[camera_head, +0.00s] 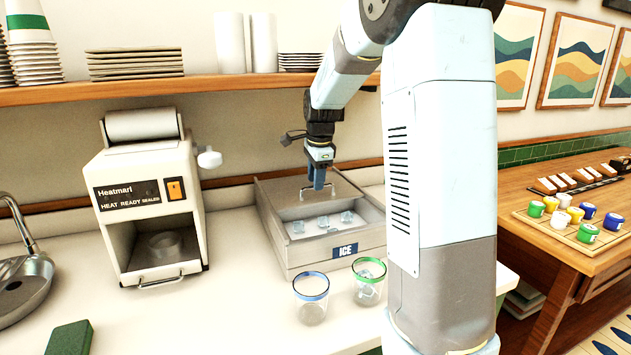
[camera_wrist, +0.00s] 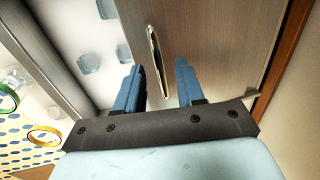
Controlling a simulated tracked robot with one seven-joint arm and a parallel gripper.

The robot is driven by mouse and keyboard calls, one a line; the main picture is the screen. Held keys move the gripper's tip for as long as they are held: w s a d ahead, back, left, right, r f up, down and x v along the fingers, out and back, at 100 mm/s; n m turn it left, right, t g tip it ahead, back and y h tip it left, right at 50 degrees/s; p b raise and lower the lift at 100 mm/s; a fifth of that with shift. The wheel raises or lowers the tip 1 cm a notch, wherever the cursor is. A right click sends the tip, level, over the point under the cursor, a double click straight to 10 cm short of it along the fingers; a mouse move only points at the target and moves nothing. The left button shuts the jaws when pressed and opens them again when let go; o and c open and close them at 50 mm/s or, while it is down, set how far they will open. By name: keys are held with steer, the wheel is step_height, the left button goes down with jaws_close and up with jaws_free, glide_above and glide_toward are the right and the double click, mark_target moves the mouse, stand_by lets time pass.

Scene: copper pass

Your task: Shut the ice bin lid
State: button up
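The grey ice bin (camera_head: 345,256), with a blue ICE label on its front, stands on the white counter. Its flat lid (camera_head: 285,192) covers the back part, and the front part is open with several ice cubes (camera_head: 322,222) showing. The lid bears a thin metal handle (camera_head: 334,183). My gripper (camera_head: 318,186) points down at the handle. In the wrist view my gripper (camera_wrist: 159,66) is open, with the handle (camera_wrist: 154,50) lying between its two blue fingers and a gap on each side. The lid (camera_wrist: 215,40) fills the right there, with ice cubes (camera_wrist: 88,62) at left.
A blue-rimmed glass (camera_head: 311,298) and a green-rimmed glass (camera_head: 368,283) stand close before the bin. A heat sealer (camera_head: 150,205) stands to the left. A wooden shelf (camera_head: 230,88) with plates and cups hangs above.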

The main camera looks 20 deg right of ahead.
steer(key=shift+w+f, duration=0.1)
steer(key=shift+f, duration=0.4)
steer(key=shift+c, duration=0.5)
jaws_close()
